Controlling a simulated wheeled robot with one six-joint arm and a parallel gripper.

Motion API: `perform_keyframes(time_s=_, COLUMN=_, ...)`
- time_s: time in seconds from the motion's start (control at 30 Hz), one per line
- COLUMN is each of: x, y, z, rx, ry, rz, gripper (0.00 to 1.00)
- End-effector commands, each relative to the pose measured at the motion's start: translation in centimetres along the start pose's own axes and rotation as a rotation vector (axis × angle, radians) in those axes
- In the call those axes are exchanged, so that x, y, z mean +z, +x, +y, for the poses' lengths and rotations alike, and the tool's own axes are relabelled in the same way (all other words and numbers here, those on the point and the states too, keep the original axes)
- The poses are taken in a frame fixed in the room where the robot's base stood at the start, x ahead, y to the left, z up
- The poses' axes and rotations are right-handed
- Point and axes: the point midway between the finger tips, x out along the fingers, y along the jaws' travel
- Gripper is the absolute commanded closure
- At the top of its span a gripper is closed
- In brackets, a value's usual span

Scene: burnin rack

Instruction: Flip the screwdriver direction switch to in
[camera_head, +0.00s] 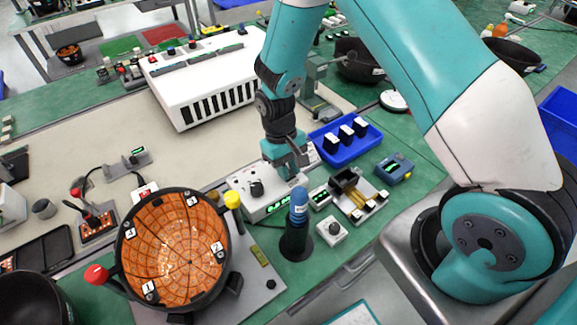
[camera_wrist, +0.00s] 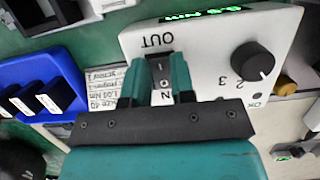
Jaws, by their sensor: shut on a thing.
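The white screwdriver controller box (camera_head: 243,200) stands on the bench in the middle of the head view, with a black knob and green display. In the wrist view the box (camera_wrist: 215,55) shows the direction switch (camera_wrist: 160,68), a small part between the labels OUT and IN. My gripper (camera_wrist: 155,75) has one teal finger on each side of the switch and is shut on it. Which way the switch sits is hard to tell. In the head view my gripper (camera_head: 290,163) is at the box's back right and hides the switch. A blue-topped screwdriver (camera_head: 298,205) stands upright in a dark holder in front.
A blue tray (camera_head: 345,155) with black-and-white parts lies right of my gripper. A fixture board (camera_head: 362,208) and a small knob box (camera_head: 331,230) are close on the right. A round orange-lined bowl feeder (camera_head: 172,250) stands at front left. A large white unit (camera_head: 205,85) is behind.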

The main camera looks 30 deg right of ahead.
Motion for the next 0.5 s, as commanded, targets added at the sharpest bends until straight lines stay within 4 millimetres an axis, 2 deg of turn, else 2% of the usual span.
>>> perform_keyframes(time_s=0.1, x=-0.02, y=-0.04, z=0.02, rx=0.0, ry=0.001, rz=0.001, gripper=1.0)
perform_keyframes(time_s=0.13, x=-0.02, y=-0.04, z=0.02, rx=0.0, ry=0.001, rz=0.001, gripper=0.7)
perform_keyframes(time_s=0.2, x=-0.02, y=-0.04, z=0.02, rx=0.0, ry=0.001, rz=0.002, gripper=0.54)
perform_keyframes(time_s=0.23, x=-0.02, y=-0.04, z=0.01, rx=0.0, ry=0.001, rz=0.002, gripper=0.51)
perform_keyframes(time_s=0.5, x=-0.02, y=-0.09, z=0.0, rx=0.0, ry=0.0, rz=0.002, gripper=0.51)
